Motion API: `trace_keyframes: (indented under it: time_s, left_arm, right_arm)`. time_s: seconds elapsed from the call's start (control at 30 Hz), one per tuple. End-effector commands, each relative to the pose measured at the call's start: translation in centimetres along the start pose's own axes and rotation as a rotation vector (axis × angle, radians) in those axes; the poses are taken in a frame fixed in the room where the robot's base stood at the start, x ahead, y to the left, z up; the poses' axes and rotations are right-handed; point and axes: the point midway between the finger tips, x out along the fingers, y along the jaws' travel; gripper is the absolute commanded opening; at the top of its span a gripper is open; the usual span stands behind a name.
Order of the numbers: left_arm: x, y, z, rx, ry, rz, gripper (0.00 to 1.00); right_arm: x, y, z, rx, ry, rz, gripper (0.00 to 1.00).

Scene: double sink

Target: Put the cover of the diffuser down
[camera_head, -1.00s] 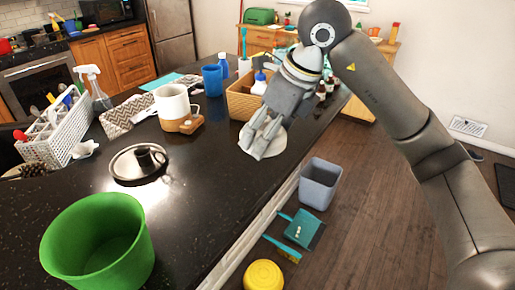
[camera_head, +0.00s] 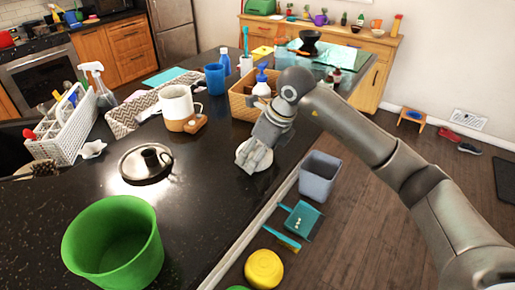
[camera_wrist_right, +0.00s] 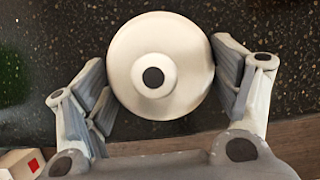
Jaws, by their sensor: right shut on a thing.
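The cover (camera_head: 262,161) is a white round piece, partly hidden under my right gripper (camera_head: 252,166) near the counter's right edge. In the right wrist view the cover (camera_wrist_right: 125,62) is a pale dome with a dark central hole. My right gripper's two fingers (camera_wrist_right: 160,82) close on it from both sides. The dark speckled counter is behind it; I cannot tell whether the cover touches it. A white cylinder on a wooden base (camera_head: 177,106), likely the diffuser, stands farther back on the counter. My left gripper is not in view.
Counter (camera_head: 200,200) between plate and right edge is clear. A grey bin (camera_head: 319,180) stands below the edge.

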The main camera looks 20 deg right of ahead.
Motion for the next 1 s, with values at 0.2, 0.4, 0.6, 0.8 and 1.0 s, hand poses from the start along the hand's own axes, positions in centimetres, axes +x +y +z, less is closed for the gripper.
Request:
trace_keyframes:
  time_s: [0.2, 0.4, 0.6, 0.8, 1.0]
  left_arm:
    - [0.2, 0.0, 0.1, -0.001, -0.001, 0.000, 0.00]
    - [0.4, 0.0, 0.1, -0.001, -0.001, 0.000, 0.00]
    - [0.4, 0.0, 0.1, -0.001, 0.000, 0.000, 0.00]
    - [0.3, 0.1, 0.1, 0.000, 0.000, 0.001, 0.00]
    - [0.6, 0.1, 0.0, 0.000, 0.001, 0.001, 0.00]
  right_arm:
    - [0.1, 0.0, -0.1, 0.000, -0.001, 0.000, 0.58]
    - [0.3, 0.0, -0.1, 0.000, 0.000, 0.000, 0.96]
    - [0.3, 0.0, -0.1, 0.001, 0.000, 0.001, 1.00]
    - [0.2, 0.0, -0.1, 0.000, 0.000, 0.001, 1.00]
    - [-1.3, -0.1, 0.1, 0.001, -0.005, -0.002, 1.00]
